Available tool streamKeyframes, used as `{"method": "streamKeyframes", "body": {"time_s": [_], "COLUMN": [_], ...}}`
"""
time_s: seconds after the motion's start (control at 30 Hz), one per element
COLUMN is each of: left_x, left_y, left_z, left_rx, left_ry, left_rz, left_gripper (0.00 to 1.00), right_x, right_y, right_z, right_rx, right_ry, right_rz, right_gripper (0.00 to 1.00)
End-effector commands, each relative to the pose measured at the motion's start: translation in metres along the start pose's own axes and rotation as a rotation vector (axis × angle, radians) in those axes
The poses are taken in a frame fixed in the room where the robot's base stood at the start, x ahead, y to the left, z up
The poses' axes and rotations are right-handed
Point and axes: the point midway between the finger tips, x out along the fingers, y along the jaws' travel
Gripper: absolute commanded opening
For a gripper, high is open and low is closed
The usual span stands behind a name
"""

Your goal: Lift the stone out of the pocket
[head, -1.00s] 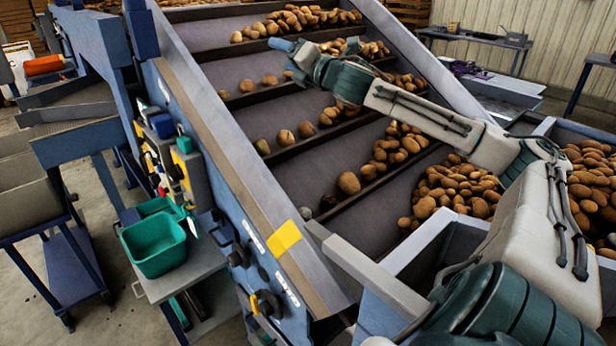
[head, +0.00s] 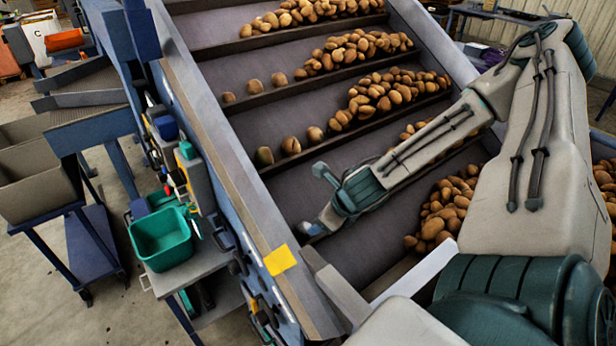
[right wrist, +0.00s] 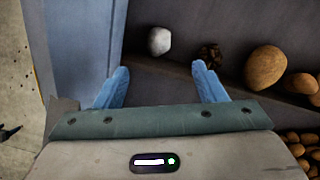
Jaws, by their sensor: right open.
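The pale grey stone (right wrist: 159,40) sits in the wrist view at the left end of a pocket on the sloping belt, near the blue side wall. A dark brown clod (right wrist: 210,55) lies just right of it, then a large potato (right wrist: 265,67). My right gripper (right wrist: 161,75) is open and empty, its blue fingers spread below the stone in the picture, not around it. In the head view my right gripper (head: 308,231) is low over the belt's left side, and it hides the stone and clod there. My left gripper is not in view.
The sloping belt (head: 248,77) has cross flights with rows of potatoes (head: 375,95) in the pockets. A metal side rail (head: 240,190) with a yellow patch runs along its left. A green bin (head: 162,240) stands on a side shelf to the left.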

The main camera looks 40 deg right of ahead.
Motion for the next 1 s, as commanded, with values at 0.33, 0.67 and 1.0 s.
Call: {"method": "streamKeyframes", "body": {"time_s": [0.33, 0.67, 1.0], "left_x": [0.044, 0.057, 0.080], "left_y": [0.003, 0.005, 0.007], "left_z": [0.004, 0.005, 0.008], "left_rx": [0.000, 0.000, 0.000], "left_ry": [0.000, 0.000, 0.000], "left_rz": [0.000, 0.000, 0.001], "left_gripper": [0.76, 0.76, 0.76], "right_x": [0.046, 0.065, 0.103], "right_y": [0.001, 0.001, 0.001], "right_z": [-0.003, -0.002, -0.001], "right_rx": [-0.004, -0.003, -0.001], "right_ry": [0.001, 0.000, -0.001], "right_rz": [-0.001, -0.001, 0.000], "right_gripper": [0.64, 0.64, 0.64]}}
